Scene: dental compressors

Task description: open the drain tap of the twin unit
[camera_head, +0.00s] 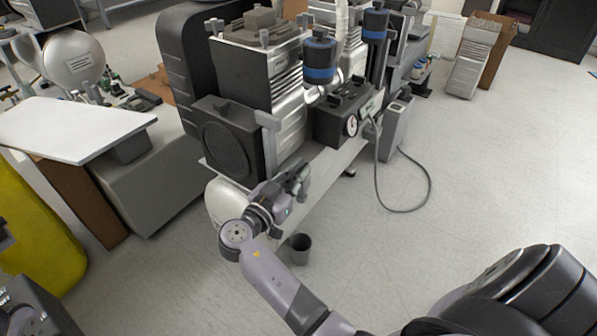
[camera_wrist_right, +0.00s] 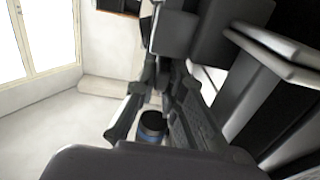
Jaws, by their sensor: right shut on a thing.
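The twin unit is the large compressor in the middle of the head view, with a grey ribbed body, two blue-banded filters and a white tank (camera_head: 222,203) underneath. My right gripper (camera_head: 297,182) is against the front side of this tank, shut on a small part. The fingers hide that part; from its place it appears to be the drain tap, but its handle position cannot be read. The right wrist view shows the dark fingers (camera_wrist_right: 160,105) close together, with a blue-banded black cylinder (camera_wrist_right: 152,124) beyond them.
A dark cup (camera_head: 300,248) stands on the floor below my right gripper. A box with a pressure gauge (camera_head: 351,125) sits above the tank. A grey hose (camera_head: 428,190) loops onto the floor at right. A white-topped bench (camera_head: 75,128) stands left.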

